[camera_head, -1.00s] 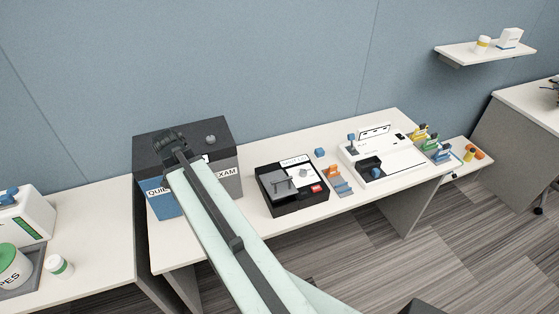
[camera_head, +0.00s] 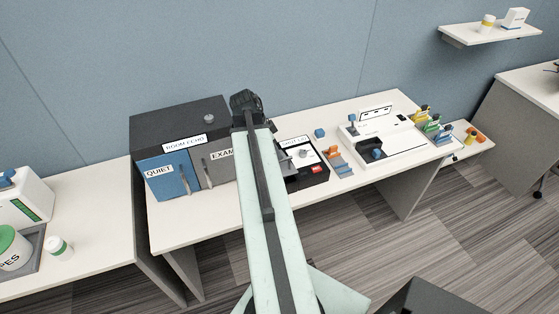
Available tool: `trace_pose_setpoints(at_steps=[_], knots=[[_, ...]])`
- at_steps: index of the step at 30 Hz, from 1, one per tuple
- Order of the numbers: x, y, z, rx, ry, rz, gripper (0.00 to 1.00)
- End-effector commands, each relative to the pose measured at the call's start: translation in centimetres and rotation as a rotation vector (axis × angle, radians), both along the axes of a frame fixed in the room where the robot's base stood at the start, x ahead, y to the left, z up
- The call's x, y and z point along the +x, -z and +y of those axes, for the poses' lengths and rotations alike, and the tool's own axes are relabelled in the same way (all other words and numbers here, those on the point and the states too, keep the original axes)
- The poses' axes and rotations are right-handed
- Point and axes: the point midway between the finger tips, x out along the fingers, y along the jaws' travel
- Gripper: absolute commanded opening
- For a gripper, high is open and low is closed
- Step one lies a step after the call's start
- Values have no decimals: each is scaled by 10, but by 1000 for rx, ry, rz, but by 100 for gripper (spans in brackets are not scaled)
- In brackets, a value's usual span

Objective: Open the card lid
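A black box (camera_head: 318,174) with a white label and a small red mark on top sits on the white desk. It is probably the one with the card lid, but the label is too small to read surely. My arm covers its left part, so I cannot tell the lid's state. My gripper (camera_head: 246,102) is at the arm's far end, up and left of the black box in the picture and beside the large dark case. Its fingers are too small and dark to read, and no held thing shows.
The dark case (camera_head: 165,125) with blue QUIET and grey EXAM doors stands left on the desk (camera_head: 215,224). Right of the black box are an orange and blue holder (camera_head: 336,157), a blue cube (camera_head: 319,133) and a white device (camera_head: 402,150). The desk's front strip is clear.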

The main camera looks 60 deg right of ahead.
Motion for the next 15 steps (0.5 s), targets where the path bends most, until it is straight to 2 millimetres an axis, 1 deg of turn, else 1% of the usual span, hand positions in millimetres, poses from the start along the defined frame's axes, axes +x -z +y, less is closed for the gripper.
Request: trace_pose_setpoints(at_steps=[1,3,5,7,14,15], knots=[[-3,19,-3,0,2,0,34],[-6,29,-6,0,1,0,34],[-8,34,-8,1,0,1,34],[-9,37,-10,0,-1,0,34],[-10,34,-10,1,-2,1,34],[-9,34,-10,1,-2,1,26]])
